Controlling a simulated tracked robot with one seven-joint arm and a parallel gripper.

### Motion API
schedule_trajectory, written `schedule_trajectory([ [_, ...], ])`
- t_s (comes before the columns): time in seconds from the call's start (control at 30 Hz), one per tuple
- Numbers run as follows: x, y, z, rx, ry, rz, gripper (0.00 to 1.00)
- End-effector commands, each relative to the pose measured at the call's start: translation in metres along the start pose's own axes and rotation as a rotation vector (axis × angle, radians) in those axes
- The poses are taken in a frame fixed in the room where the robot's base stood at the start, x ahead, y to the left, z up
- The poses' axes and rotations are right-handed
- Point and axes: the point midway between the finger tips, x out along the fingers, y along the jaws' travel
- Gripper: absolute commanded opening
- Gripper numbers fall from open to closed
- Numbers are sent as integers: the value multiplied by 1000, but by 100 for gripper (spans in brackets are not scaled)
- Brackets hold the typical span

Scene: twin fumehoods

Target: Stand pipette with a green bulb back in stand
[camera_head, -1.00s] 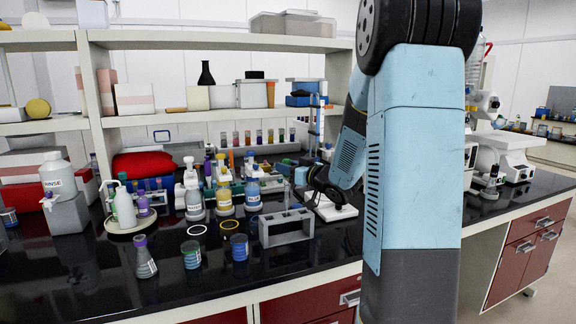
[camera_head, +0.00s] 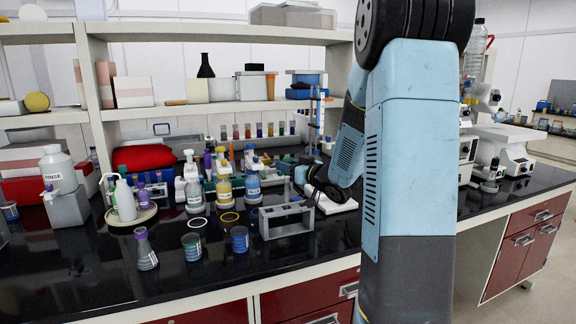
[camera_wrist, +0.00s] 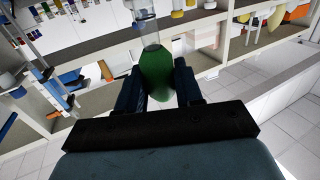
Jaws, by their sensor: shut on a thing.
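In the wrist view, my gripper (camera_wrist: 158,88) is shut on a green bulb (camera_wrist: 157,72), with one dark finger on each side. The pipette's clear tube (camera_wrist: 149,34) runs from the bulb toward the top edge, where its far end is cut off. In the head view, my arm's black wrist reaches low over the bench, and the fingers and bulb are not clear there. A grey rack (camera_head: 287,229) with openings in its top stands on the bench beside the wrist. I cannot tell whether the rack is the pipette's stand.
Labelled bottles (camera_head: 224,190), a conical flask (camera_head: 146,252) and beakers (camera_head: 239,240) stand left of the rack. A tall blue-and-white upright (camera_head: 314,120) rises behind the wrist. Shelves (camera_head: 190,111) line the back. The bench front is partly clear.

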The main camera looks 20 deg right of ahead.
Motion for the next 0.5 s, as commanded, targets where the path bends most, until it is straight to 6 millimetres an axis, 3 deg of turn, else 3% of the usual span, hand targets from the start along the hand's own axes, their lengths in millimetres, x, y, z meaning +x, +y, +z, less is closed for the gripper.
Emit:
schedule_trajectory([
  [0.5, 0, 0, 13, 1, 0, 0, 21],
])
